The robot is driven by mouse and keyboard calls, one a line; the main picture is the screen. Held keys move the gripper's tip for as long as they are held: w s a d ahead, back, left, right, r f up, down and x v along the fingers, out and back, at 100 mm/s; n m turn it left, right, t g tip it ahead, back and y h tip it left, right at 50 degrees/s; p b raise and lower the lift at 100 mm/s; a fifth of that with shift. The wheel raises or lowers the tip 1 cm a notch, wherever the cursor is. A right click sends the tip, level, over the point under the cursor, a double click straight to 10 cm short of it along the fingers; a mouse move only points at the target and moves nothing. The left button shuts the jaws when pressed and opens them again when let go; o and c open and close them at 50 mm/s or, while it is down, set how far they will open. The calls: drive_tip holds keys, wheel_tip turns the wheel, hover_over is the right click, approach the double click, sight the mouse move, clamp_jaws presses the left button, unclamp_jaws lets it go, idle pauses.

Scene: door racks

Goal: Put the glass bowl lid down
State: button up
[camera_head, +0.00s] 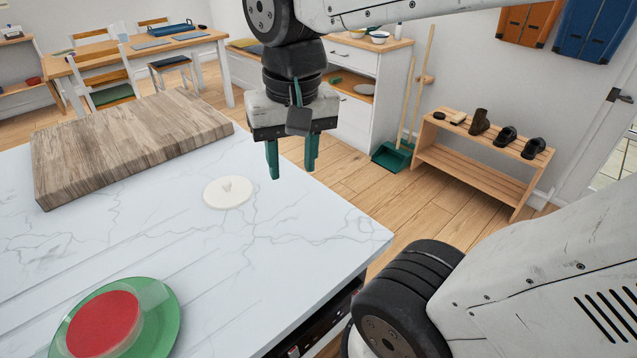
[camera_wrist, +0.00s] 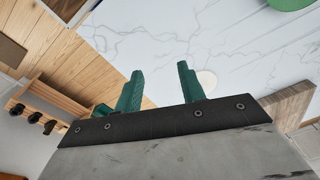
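The fingers also show open and empty in the wrist view (camera_wrist: 160,82).
The marble counter (camera_head: 270,255) is bare around the lid. A thick wooden board (camera_head: 125,140) lies on the counter's far left. A wooden shoe rack (camera_head: 480,150), a white cabinet (camera_head: 350,112) and a green dustpan (camera_head: 392,156) stand beyond the counter.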

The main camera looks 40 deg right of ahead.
drive_tip(key=s+f+n, duration=0.2)
drive_tip(key=s+n, duration=0.2)
drive_tip(key=s, duration=0.1)
drive_tip(key=shift+s, duration=0.4)
drive_tip(key=shift+d, duration=0.1)
idle(0.8)
